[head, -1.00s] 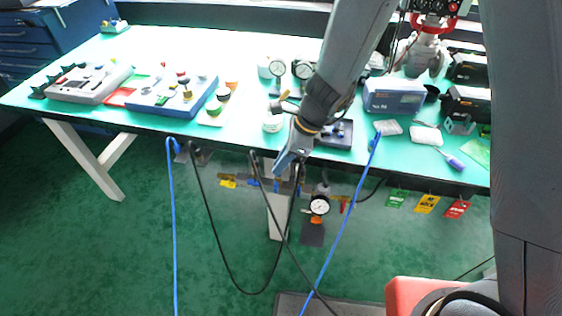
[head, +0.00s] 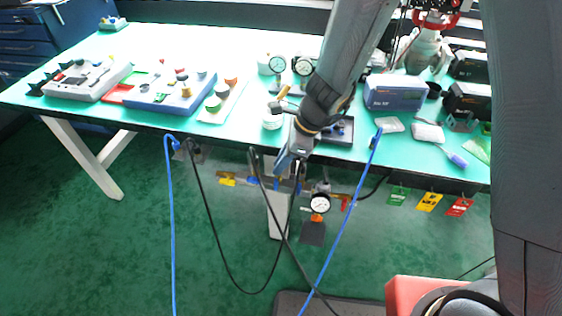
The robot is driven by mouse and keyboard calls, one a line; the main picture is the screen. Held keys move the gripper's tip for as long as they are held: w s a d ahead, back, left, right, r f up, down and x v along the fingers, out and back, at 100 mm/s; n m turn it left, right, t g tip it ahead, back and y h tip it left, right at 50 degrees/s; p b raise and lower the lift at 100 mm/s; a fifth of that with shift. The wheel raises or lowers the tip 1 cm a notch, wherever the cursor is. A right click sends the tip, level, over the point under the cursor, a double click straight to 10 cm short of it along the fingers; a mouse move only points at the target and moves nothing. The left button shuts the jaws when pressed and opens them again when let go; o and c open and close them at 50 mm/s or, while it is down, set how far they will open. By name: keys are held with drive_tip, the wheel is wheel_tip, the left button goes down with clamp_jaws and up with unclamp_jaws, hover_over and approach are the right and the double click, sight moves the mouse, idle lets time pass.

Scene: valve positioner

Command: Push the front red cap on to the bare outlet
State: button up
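My gripper (head: 284,163) points down at the table's front edge, just above the pipe manifold (head: 235,180) that runs below it. Its blue-grey fingertips are small and partly overlap the manifold and hoses, so I cannot tell whether they are open, shut or holding something. I cannot make out a front red cap or a bare outlet at the manifold; my gripper and the hoses cover part of that area. A red handle or tag (head: 346,204) shows beside the pressure gauge (head: 320,203), right of my gripper.
The green table (head: 150,48) carries a blue block (head: 170,97) with coloured caps, a grey box (head: 100,80), standing gauges (head: 277,65) and a blue-grey carton (head: 395,92). A blue hose (head: 340,220) and black cables hang in front. Coloured tags (head: 429,202) hang at right.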

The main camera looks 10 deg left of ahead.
drive_tip(key=o, duration=0.5)
drive_tip(key=p+v, duration=0.1)
drive_tip(key=v, duration=0.7)
drive_tip(key=s+d+r+n+h, duration=0.1)
drive_tip(key=s+d+r+n, duration=0.1)
drive_tip(key=d+n, duration=0.3)
drive_tip(key=s+d+r+n+h, duration=0.2)
drive_tip(key=s+d+n, duration=0.2)
drive_tip(key=d, duration=0.7)
drive_tip(key=s+d+r+n+h, duration=0.1)
drive_tip(key=s+d+r+n, duration=0.1)
drive_tip(key=d+n, duration=0.6)
drive_tip(key=shift+s+r+t+h, duration=0.15)
drive_tip(key=shift+s+t+h, duration=0.15)
drive_tip(key=shift+s, duration=0.45)
